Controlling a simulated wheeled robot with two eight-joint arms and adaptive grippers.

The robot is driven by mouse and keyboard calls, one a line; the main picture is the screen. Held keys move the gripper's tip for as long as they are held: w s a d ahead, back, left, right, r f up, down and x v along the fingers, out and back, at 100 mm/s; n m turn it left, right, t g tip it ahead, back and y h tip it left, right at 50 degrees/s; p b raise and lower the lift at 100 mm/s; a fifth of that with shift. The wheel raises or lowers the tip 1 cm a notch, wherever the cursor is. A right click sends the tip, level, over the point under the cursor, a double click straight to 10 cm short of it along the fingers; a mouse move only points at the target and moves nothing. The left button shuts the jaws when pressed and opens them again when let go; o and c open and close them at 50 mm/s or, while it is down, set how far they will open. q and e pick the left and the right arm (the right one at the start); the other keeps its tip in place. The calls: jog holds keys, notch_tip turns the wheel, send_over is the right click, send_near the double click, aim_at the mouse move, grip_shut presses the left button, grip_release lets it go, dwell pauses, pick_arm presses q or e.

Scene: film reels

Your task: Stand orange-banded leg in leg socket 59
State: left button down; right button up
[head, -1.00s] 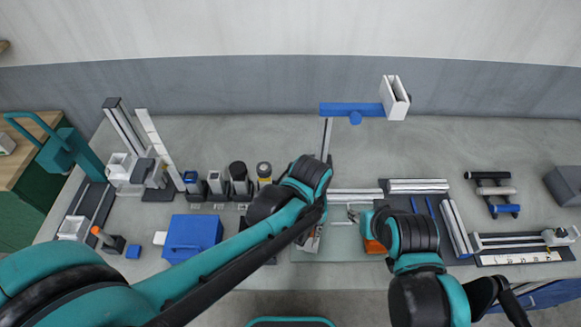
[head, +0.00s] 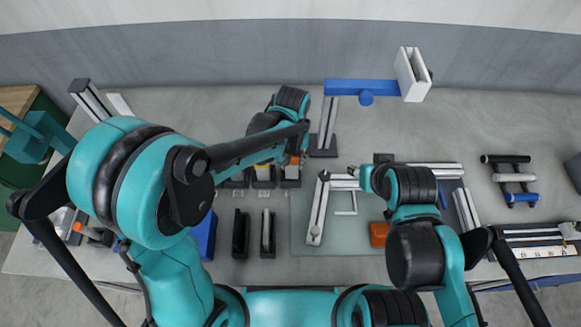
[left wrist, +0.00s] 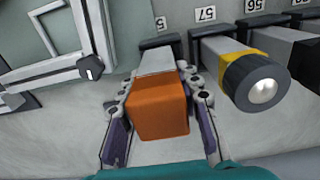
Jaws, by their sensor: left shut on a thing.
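The orange-banded leg (left wrist: 158,103) shows in the left wrist view as a grey bar with a blocky orange end towards the camera. My left gripper (left wrist: 160,108) is shut on it, one finger on each side of the orange end. The far end of the leg meets a black socket (left wrist: 158,43); I cannot tell how deep it sits. The label behind that socket is partly hidden, with only a 5 readable. In the head view the leg's orange end (head: 294,160) shows small under my left wrist.
Beside the held leg, a yellow-banded leg (left wrist: 245,72) stands at label 57, close to my finger. A white rail frame (head: 318,210) lies on the glassy mat (head: 350,240). An orange block (head: 379,234) lies there. A blue crossbar (head: 360,87) stands behind.

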aim_at(291, 167)
pick_arm(q)
jog(key=shift+w+a+f, duration=0.15)
jog(key=shift+w+f, duration=0.2)
jog(key=shift+w, duration=0.1)
jog(key=shift+f+b, duration=0.65)
jog(key=shift+f, duration=1.3)
jog(key=shift+s, duration=0.1)
jog(key=shift+f, duration=0.15)
jog(key=c, duration=1.1)
grip_release()
jog(key=shift+o, duration=0.2)
